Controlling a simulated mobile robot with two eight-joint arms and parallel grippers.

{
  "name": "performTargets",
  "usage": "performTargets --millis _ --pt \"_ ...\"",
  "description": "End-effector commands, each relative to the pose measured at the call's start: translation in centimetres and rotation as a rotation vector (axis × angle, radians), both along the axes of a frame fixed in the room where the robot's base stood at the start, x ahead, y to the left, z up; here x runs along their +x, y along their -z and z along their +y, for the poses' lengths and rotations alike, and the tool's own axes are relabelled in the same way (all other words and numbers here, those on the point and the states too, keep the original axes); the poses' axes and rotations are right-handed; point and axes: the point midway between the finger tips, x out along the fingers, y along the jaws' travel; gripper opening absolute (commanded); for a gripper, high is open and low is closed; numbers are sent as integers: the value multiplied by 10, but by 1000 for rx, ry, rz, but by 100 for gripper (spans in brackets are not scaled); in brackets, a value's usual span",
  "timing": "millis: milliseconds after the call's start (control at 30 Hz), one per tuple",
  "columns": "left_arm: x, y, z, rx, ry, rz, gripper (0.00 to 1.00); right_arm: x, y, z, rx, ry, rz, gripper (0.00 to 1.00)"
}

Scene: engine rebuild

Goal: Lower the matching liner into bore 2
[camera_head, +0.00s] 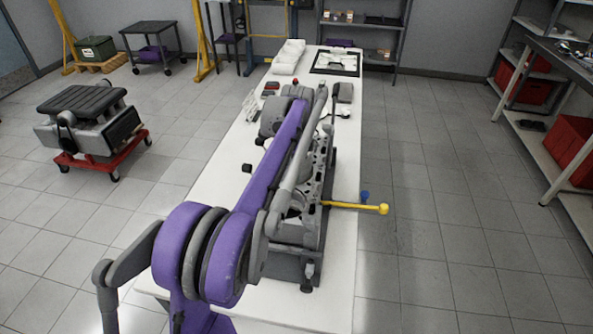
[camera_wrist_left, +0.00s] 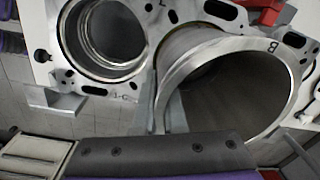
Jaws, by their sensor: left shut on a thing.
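My left gripper (camera_wrist_left: 160,110) is shut on the wall of a large silver cylinder liner (camera_wrist_left: 190,78), close to the wrist camera. One finger shows inside the liner and one outside. A letter B shows on the bright rim at the right. The engine block (camera_wrist_left: 85,75) lies behind and to the left, with an open round bore (camera_wrist_left: 105,40) beside a "1-C" mark. The liner covers what lies beneath it, so I cannot tell how deep it sits. In the head view the engine block (camera_head: 316,185) is partly hidden by my left arm; gripper and liner are hidden. My right gripper is out of view.
The block stands on a long white table (camera_head: 215,160). A yellow ball-ended handle (camera_head: 355,206) sticks out past the table's right edge. A black-framed tray (camera_head: 336,62) lies at the far end. A red wheeled stand (camera_head: 100,155) is on the floor at left.

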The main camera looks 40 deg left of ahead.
Motion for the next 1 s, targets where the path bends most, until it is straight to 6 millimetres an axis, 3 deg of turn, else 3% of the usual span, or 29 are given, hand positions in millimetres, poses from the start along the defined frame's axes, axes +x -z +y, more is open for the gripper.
performTargets --millis 567,600,800,1000 --pt "0 15 0 0 0 0 0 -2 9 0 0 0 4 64" --pt "0 16 0 0 0 0 10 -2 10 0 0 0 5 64" --pt "0 15 0 0 0 0 44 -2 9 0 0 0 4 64" --pt "0 15 0 -1 0 1 44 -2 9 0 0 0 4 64"
